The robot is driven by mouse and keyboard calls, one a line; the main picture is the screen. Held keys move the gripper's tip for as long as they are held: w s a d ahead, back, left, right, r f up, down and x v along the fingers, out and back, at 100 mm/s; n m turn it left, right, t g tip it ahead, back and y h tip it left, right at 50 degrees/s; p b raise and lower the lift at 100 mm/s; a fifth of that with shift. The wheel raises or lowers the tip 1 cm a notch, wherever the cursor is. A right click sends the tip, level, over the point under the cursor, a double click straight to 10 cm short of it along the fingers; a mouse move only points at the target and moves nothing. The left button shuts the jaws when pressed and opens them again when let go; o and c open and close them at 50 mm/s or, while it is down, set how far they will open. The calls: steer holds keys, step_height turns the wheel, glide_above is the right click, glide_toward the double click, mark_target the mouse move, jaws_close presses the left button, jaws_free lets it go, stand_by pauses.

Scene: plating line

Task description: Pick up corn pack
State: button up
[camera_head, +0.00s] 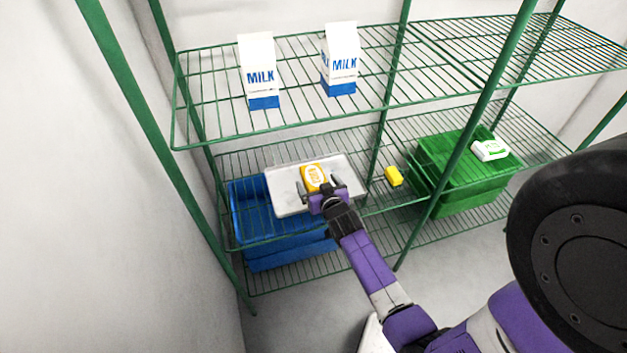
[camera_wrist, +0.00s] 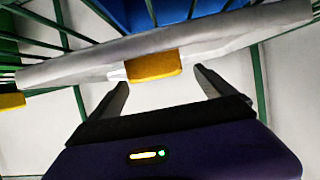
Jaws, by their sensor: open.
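The corn pack is a yellow-orange pack (camera_head: 314,177) with a white label, on a white tray (camera_head: 285,197) on the lower shelf. My gripper (camera_head: 321,190) is open and empty, just in front of the pack. In the wrist view, the pack (camera_wrist: 153,65) shows ahead, between and slightly beyond the fingertips of my gripper (camera_wrist: 162,80). I see no finger touching it. The tray's edge (camera_wrist: 60,70) runs across behind the fingers. My gripper hides the lower part of the pack in the head view.
Blue bins (camera_head: 290,252) stand below the tray. A yellow block (camera_head: 394,176) lies to its right, then a green bin (camera_head: 470,196) with a white-and-green pack (camera_head: 490,149) on top. Two milk cartons (camera_head: 261,72) stand on the wire shelf above. A green post (camera_head: 463,145) stands to the right.

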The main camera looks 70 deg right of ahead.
mark_target(316, 180)
steer(key=shift+x, duration=2.35)
steer(key=shift+s+f, duration=0.15)
steer(key=shift+c, duration=0.2)
steer(key=c, duration=2)
